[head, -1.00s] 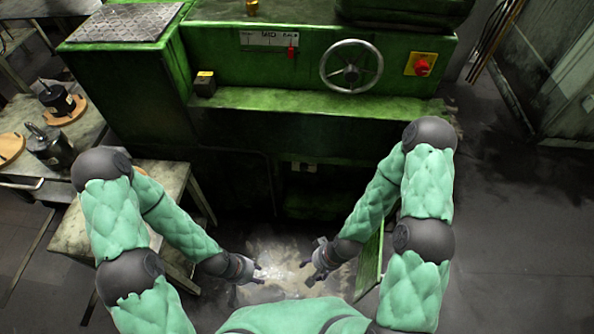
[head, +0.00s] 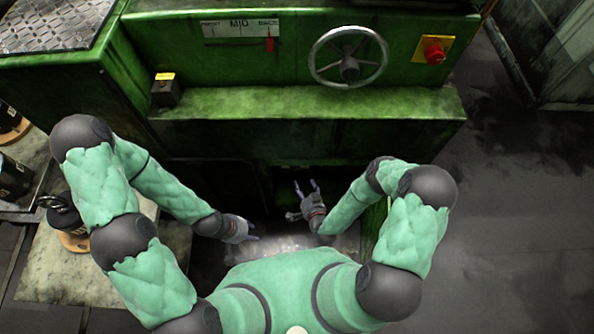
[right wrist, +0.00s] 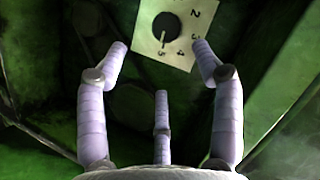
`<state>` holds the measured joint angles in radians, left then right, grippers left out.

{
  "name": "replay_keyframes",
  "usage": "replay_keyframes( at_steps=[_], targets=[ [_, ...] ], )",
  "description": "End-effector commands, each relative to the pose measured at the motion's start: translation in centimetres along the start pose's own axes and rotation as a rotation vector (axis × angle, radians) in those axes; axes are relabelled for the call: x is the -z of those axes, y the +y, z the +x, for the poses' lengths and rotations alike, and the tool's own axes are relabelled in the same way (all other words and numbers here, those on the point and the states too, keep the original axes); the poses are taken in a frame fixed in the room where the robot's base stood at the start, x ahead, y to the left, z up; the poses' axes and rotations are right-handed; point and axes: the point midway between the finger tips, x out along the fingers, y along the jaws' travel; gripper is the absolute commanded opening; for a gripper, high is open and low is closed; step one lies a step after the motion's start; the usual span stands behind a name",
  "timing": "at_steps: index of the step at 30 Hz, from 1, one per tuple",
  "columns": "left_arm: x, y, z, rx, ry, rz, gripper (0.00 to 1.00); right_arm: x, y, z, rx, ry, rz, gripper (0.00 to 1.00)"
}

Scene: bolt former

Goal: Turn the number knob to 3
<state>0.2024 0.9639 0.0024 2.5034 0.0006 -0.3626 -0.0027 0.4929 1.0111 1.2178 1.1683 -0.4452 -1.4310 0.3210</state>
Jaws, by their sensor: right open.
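The number knob (right wrist: 166,28) is a round black dial with a light pointer line, on a white plate (right wrist: 146,46) at the top of the right wrist view. The knob is not visible in the head view. My right gripper (head: 306,184) is open and empty, low in front of the green machine. In the right wrist view its fingers (right wrist: 160,47) spread below and either side of the knob, apart from it. My left gripper (head: 252,231) hangs lower left; its finger state is unclear.
The green machine (head: 310,112) has a handwheel (head: 348,56), a red button (head: 434,50) on a yellow plate, and a labelled slider scale with a red marker (head: 270,44). A small box (head: 165,90) sits on its ledge. A bench (head: 80,275) stands at left. Floor at right is clear.

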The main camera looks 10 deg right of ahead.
Motion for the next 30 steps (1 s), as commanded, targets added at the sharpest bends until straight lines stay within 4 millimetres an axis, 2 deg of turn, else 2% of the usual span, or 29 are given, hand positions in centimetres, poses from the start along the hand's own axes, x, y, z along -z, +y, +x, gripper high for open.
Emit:
replay_keyframes(
  at_steps=[4,8,11,21,30],
  targets=[
    [0.0,-0.1,0.2,0.000,-0.001,0.000,0.40,0.1,-0.1,-0.6,0.030,0.062,0.019,0.67],
    [0.0,-0.2,0.4,0.000,0.000,0.000,0.40,0.3,-0.1,-0.1,0.040,0.077,0.022,0.67],
    [0.0,-0.3,0.8,0.000,0.000,0.000,0.40,0.3,-0.2,1.0,0.042,0.077,0.020,0.67],
    [0.1,-1.0,2.8,0.000,0.000,0.000,0.40,0.6,-0.3,6.9,0.041,0.075,0.020,0.67],
    [0.1,-1.3,3.7,0.000,0.000,0.000,0.40,0.9,-0.5,9.8,0.038,0.075,0.022,0.67]
  ],
)
